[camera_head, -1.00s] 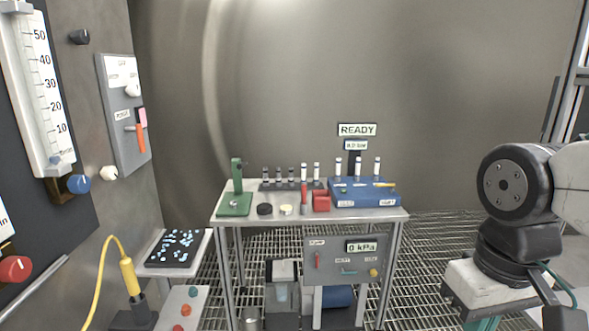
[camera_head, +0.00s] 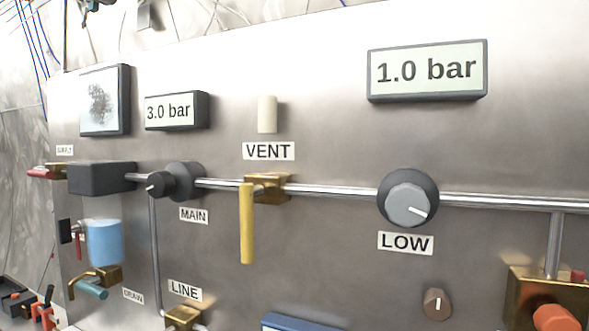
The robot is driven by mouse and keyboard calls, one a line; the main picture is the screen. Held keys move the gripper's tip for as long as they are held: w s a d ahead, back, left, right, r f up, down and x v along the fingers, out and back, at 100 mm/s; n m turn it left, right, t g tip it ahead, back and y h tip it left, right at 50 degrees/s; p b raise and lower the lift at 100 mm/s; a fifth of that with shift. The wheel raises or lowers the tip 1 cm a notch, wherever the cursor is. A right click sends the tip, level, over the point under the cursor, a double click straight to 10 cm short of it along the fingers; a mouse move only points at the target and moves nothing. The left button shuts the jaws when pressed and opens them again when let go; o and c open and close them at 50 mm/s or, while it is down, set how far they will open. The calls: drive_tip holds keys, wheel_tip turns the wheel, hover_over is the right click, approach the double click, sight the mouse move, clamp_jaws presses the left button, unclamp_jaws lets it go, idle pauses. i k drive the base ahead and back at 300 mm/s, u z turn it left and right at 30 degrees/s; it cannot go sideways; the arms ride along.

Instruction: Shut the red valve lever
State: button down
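A small red lever (camera_head: 42,173) sits on a brass valve body (camera_head: 58,168) at the far left of the panel. It points left, in line with the pipe, below a small label that seems to read SUPPLY. At the lower right edge, an orange-red handle or knob (camera_head: 556,318) sits in front of a brass block (camera_head: 530,287). The frame cuts it off, so its full shape is hidden. My gripper is not in view.
The steel panel (camera_head: 330,130) fills the view. A yellow VENT lever (camera_head: 246,222) hangs down. A LOW knob (camera_head: 407,200), MAIN knob (camera_head: 180,182) and teal-handled valve (camera_head: 90,289) are also on it. Displays read 3.0 bar (camera_head: 172,111) and 1.0 bar (camera_head: 428,72).

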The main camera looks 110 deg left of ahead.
sight(42, 173)
drive_tip(key=z, duration=5.4)
drive_tip(key=i, duration=0.55)
drive_tip(key=z, duration=1.9)
